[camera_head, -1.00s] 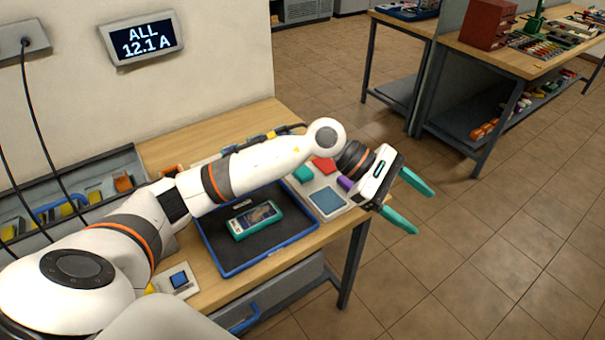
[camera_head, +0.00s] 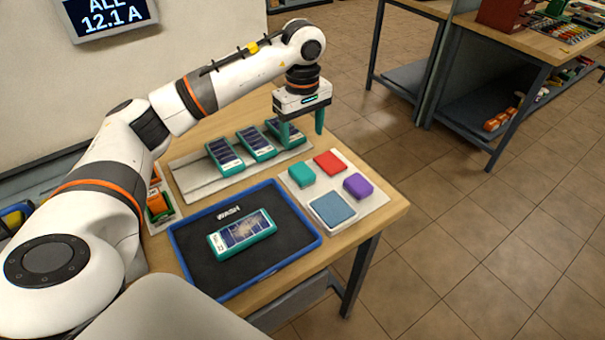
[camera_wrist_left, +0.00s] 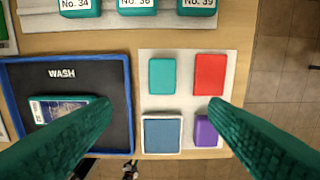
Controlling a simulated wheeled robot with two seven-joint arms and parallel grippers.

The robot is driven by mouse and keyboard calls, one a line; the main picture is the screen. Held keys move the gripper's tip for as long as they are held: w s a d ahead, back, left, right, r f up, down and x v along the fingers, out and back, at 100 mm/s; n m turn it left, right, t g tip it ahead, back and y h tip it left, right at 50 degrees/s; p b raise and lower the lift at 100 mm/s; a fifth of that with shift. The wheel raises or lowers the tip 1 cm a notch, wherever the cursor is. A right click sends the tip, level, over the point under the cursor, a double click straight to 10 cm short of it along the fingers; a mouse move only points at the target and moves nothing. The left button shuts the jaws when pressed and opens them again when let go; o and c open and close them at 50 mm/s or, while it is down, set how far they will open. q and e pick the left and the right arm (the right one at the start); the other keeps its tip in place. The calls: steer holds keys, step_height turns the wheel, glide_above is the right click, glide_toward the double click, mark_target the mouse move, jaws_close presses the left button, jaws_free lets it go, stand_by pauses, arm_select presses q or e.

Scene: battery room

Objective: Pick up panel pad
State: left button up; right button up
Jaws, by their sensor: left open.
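A white board (camera_head: 352,222) at the table's right end bears a teal pad (camera_head: 302,175), a red pad (camera_head: 329,163), a purple pad (camera_head: 358,187) and a blue square (camera_head: 333,209) in a white frame. I cannot tell by any label which is the panel pad. In the left wrist view the same teal pad (camera_wrist_left: 162,76), red pad (camera_wrist_left: 210,74), blue square (camera_wrist_left: 162,135) and partly hidden purple pad (camera_wrist_left: 206,132) lie below my fingers. My left gripper (camera_head: 303,134) is open and empty, pointing down above the table's back right edge. My right gripper is not in view.
A blue-rimmed black tray (camera_head: 289,267) marked WASH holds a teal-cased panel (camera_head: 241,235). Several similar panels (camera_head: 256,143) stand in a pale rack (camera_head: 189,176) behind it. An orange item (camera_head: 155,201) is at the left. Floor lies beyond the table's right edge.

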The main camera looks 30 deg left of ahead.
arm_select(q)
steer(key=f, duration=0.1)
glide_above(302, 170)
step_height(302, 170, down, 6)
steer(key=shift+s+d+f+p, duration=0.1)
steer(key=shift+p, duration=0.2)
steer(key=shift+f, duration=0.6)
step_height(302, 170, down, 4)
steer(key=shift+f+p, duration=0.2)
steer(key=shift+p, duration=0.7)
steer(key=shift+f, duration=0.45)
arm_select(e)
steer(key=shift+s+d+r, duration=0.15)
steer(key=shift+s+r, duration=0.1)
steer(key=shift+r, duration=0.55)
arm_select(q)
steer(key=shift+c, duration=0.2)
